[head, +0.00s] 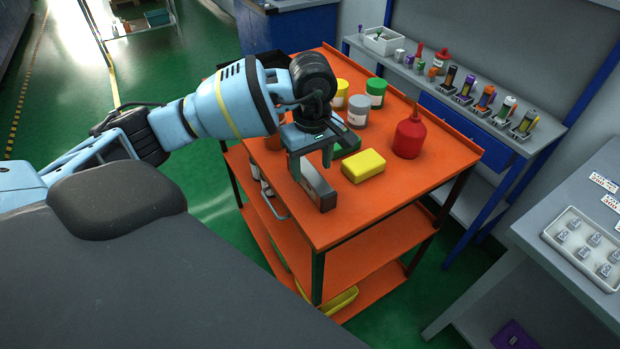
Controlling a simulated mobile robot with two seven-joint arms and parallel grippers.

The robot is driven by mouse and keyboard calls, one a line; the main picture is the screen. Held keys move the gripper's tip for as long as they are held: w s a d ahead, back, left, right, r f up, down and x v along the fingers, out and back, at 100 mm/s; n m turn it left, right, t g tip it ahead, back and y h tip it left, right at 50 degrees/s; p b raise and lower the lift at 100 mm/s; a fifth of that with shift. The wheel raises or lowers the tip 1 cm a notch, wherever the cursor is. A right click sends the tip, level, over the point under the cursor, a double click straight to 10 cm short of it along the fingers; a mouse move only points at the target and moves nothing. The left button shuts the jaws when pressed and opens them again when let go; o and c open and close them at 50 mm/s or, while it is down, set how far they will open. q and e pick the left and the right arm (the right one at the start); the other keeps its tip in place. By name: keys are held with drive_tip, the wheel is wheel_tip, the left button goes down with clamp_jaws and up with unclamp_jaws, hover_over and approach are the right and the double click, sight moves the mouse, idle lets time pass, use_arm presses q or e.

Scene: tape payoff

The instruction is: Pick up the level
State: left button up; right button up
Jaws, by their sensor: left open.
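The level (317,187) looks like a grey bar with a darker near end. It lies on the orange top of the cart (345,225), near the cart's left side. My left gripper (311,163) is over the far end of the level, pointing down, with its jaws open. One finger shows on the left of the bar and one on the right. The gripper hides the far end of the level, and I cannot tell whether the fingers touch it. My right gripper is not in view.
A yellow block (363,165) lies just right of the level, close to the gripper. A red squeeze bottle (409,136) and several lidded jars, one grey (357,112), stand farther back. The cart's front right top is clear. A grey bench (460,95) stands behind.

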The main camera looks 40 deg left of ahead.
sight(311, 172)
use_arm(q)
drive_tip(key=shift+s+f, duration=0.1)
drive_tip(key=shift+f, duration=1.8)
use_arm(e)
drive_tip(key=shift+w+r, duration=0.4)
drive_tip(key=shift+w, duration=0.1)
use_arm(q)
drive_tip(key=shift+c, duration=0.5)
drive_tip(key=c, duration=1.1)
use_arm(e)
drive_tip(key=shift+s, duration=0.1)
use_arm(q)
drive_tip(key=shift+r, duration=0.1)
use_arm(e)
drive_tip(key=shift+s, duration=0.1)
use_arm(q)
drive_tip(key=shift+r, duration=0.4)
drive_tip(key=r, duration=0.2)
drive_tip(key=shift+s+d+r, duration=0.3)
drive_tip(key=shift+s, duration=0.1)
drive_tip(key=s+d+r+b, duration=0.1)
drive_tip(key=s+d, duration=0.9)
drive_tip(key=s, duration=0.1)
drive_tip(key=shift+r, duration=0.25)
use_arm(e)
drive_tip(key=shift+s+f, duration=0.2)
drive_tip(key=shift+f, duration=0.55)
